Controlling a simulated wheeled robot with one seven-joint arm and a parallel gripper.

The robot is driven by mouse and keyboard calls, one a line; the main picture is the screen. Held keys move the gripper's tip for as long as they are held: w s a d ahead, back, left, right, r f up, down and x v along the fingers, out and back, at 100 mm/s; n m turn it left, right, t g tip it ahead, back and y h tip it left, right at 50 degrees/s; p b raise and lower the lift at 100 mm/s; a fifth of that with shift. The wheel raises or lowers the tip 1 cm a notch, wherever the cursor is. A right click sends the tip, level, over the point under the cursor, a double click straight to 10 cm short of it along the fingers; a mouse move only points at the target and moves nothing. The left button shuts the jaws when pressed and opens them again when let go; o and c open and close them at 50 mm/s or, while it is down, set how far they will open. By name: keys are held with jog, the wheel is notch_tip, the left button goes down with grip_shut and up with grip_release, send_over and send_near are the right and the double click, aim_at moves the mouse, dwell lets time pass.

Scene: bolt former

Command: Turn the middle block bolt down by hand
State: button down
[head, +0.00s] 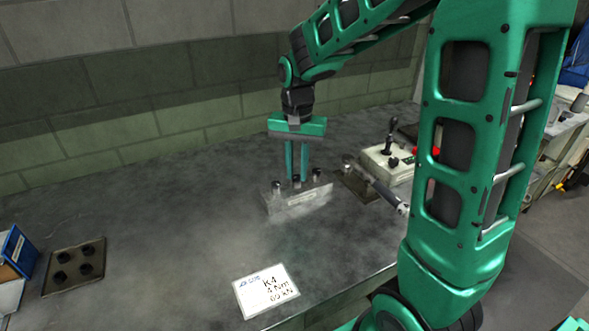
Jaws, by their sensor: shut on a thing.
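A grey metal block (300,200) lies on the dark bench with a row of three bolts standing in its top. The left bolt (276,186) and the right bolt (317,174) stand free. My gripper (297,176) points straight down over the block, its two green fingers shut on the middle bolt (297,182). The fingers hide much of that bolt, and I cannot tell how deep it sits.
A torque wrench (385,192) lies right of the block, close to a control box (388,160) with a lever. A card (266,290) reads K4, 4 Nm, 60 kN. A dark tray (74,266) with round holes and a blue box (15,252) sit left. Bench between is clear.

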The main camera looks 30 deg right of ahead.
aim_at(296, 176)
jog(key=shift+w+r+m, duration=0.1)
jog(key=shift+w+m, duration=0.05)
jog(key=shift+m, duration=0.55)
jog(key=shift+a, duration=0.1)
jog(key=c, duration=1.6)
grip_release()
notch_tip(296, 176, up, 11)
jog(key=shift+f, duration=0.2)
